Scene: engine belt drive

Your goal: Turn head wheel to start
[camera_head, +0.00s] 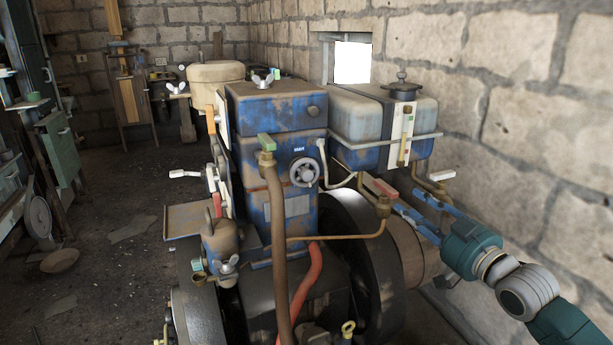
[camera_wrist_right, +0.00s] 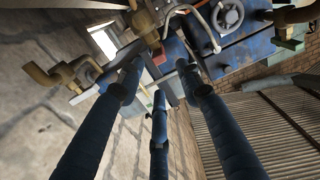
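The head wheel (camera_head: 304,172), a small grey spoked handwheel, sits on the front of the blue engine block (camera_head: 290,206), below a small label. It also shows at the top of the right wrist view (camera_wrist_right: 229,14). My right gripper (camera_head: 406,197) is to the right of the wheel and apart from it, near a red-topped valve (camera_head: 384,188). In the right wrist view its blue fingers (camera_wrist_right: 158,78) are spread apart, with nothing visibly held between them. My left gripper is not in view.
A grey-and-blue tank (camera_head: 372,117) stands right of the engine head. Brass pipes, a brown hose (camera_head: 277,230) and a black flywheel (camera_head: 355,250) are close below and around the wheel. A stone wall (camera_head: 520,130) bounds the right side. Open floor (camera_head: 110,265) lies left.

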